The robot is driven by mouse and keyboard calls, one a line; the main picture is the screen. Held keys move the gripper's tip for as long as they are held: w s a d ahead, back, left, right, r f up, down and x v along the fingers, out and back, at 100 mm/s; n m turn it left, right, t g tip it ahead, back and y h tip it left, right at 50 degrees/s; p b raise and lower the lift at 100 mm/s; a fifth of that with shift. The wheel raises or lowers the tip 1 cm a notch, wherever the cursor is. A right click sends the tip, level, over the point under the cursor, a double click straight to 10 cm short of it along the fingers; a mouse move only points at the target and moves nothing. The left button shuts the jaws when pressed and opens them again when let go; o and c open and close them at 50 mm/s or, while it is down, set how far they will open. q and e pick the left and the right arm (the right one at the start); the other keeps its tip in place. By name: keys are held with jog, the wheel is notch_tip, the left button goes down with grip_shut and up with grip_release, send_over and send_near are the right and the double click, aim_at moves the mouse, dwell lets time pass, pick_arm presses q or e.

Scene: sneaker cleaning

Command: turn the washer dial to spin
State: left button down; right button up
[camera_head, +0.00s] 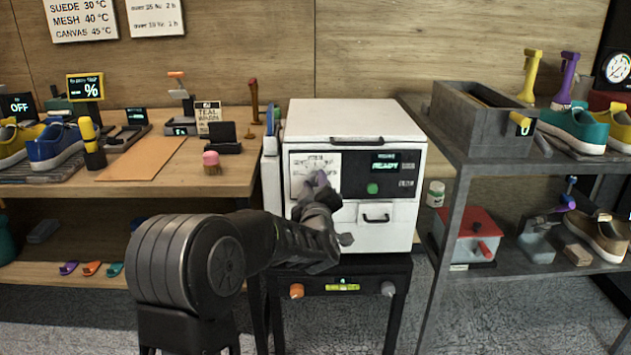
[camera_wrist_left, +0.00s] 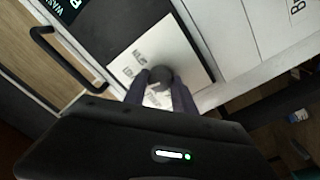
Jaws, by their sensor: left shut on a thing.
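The white washer (camera_head: 352,122) stands on a dark stand in the middle of the head view. Its front has a dark panel with a display reading READY (camera_head: 384,167) and a green button (camera_head: 372,188). My left gripper (camera_head: 318,183) is at the white dial plate (camera_head: 300,163) on the washer's left front. In the left wrist view the left gripper (camera_wrist_left: 160,88) is shut on the round dark dial (camera_wrist_left: 160,74), with a finger on each side. The dial's pointer cannot be made out, and some labels are hidden. My right gripper is not in view.
A wooden bench (camera_head: 235,165) with sneakers and small tools is on the left. A grey metal shelf (camera_head: 459,200) with a bin (camera_head: 470,125) and sneakers is close on the right. A drawer handle (camera_head: 376,218) sticks out below the panel.

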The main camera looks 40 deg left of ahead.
pick_arm(q)
jog(key=m+p, duration=0.1)
jog(key=m, duration=0.2)
jog(key=m+p, duration=0.2)
jog(key=m, duration=0.1)
jog(key=shift+r+m, duration=0.1)
jog(key=shift+m, duration=0.2)
jog(key=m+p, duration=0.2)
jog(key=m, duration=0.2)
jog(key=shift+m+h+p, duration=0.3)
jog(key=shift+h, duration=0.1)
jog(key=shift+m+p, duration=0.55)
jog(key=shift+m, duration=0.55)
jog(key=c, duration=1)
grip_release()
